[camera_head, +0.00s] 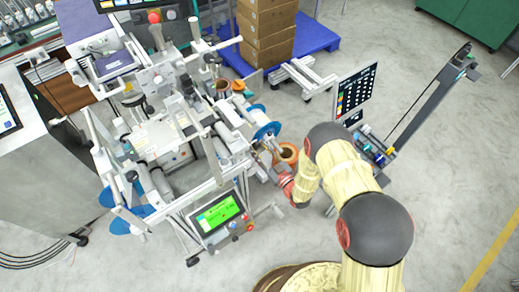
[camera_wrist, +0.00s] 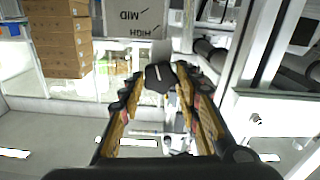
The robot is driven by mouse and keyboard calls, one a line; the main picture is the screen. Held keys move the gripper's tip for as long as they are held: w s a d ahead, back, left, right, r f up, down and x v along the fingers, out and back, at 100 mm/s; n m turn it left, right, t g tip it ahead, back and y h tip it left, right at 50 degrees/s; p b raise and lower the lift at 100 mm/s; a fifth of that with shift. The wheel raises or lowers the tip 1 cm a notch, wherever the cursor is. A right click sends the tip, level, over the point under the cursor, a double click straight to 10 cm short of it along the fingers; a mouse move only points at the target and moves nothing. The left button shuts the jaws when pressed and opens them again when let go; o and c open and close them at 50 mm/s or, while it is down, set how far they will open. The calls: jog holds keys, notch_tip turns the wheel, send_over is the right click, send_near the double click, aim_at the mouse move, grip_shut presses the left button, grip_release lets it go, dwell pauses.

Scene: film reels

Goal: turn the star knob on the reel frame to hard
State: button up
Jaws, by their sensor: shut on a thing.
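The reel frame (camera_head: 160,135) is a white metal machine left of centre in the head view. In the wrist view a dark star knob (camera_wrist: 160,77) with a short pale line on it sits between the fingertips of my gripper (camera_wrist: 159,84). My gripper is shut on the knob. Beyond it is a grey plate (camera_wrist: 95,25) with upside-down lettering that reads "MID" and "HIGH"; no "hard" label is legible. In the head view my gripper (camera_head: 273,162) reaches the frame's right side, and the knob cannot be made out there.
A control box with a green screen (camera_head: 218,213) stands at the frame's front. Cardboard boxes (camera_head: 267,28) stand on a blue pallet (camera_head: 316,40) behind. Floor at the right front is clear.

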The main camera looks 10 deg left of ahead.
jog(key=shift+m, duration=0.3)
jog(key=m+b, duration=0.2)
jog(key=m, duration=0.2)
jog(key=shift+m, duration=0.4)
jog(key=m+b, duration=0.1)
jog(key=m, duration=0.9)
jog(key=shift+f+m+b, duration=0.1)
jog(key=shift+m+b, duration=0.2)
jog(key=shift+m, duration=0.1)
jog(key=m, duration=0.4)
jog(key=shift+d+m, duration=0.1)
jog(key=shift+m, duration=0.3)
jog(key=o, duration=1.2)
jog(key=shift+c, duration=0.2)
